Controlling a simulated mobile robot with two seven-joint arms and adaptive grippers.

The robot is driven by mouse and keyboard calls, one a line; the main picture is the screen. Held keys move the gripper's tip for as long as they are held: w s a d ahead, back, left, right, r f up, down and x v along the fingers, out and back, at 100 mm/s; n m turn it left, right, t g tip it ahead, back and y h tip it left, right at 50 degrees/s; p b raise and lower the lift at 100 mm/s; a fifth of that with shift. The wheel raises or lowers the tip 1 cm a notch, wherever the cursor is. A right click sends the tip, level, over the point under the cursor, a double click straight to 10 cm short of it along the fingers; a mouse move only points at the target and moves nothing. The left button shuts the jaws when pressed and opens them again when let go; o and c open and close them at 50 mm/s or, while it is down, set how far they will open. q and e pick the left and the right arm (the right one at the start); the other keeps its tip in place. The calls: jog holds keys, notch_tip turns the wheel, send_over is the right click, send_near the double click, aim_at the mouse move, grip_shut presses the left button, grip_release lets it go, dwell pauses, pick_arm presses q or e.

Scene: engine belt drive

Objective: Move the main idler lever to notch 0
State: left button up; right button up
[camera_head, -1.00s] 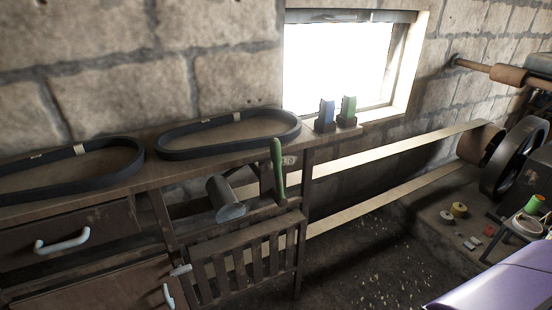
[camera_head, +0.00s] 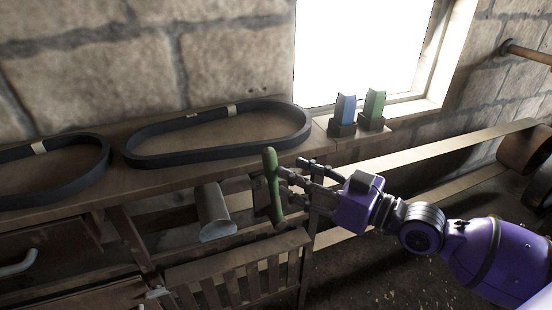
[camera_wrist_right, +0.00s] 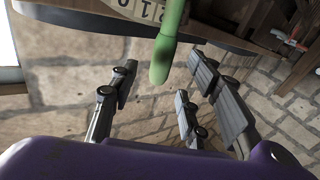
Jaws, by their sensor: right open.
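The main idler lever is a green handle (camera_head: 272,187) standing nearly upright at the bench's front edge. In the right wrist view the lever (camera_wrist_right: 168,48) comes down from the top between my fingers. Beside it there is a pale scale plate (camera_wrist_right: 143,12) with the digits 0 and 1 visible. My right gripper (camera_head: 292,174) is open, with its fingertips just right of the lever. I cannot tell whether a finger touches it. The scale is hidden behind the gripper and lever in the head view. My left gripper is not in view.
A grey roller (camera_head: 214,212) sits left of the lever. Black belts (camera_head: 160,160) lie on the bench top. Blue (camera_head: 345,108) and green (camera_head: 374,104) blocks stand by the window. A pale flat belt (camera_head: 430,149) runs to the right, and a slatted guard (camera_head: 235,275) is below.

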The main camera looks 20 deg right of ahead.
aim_at(277, 167)
jog(key=p+x, duration=0.1)
jog(key=x, duration=0.5)
jog(key=shift+a+r, duration=0.15)
jog(key=shift+r, duration=0.05)
jog(key=shift+w+a+f+p, duration=0.15)
jog(key=shift+w+a+p, duration=0.2)
jog(key=shift+w, duration=0.05)
grip_shut()
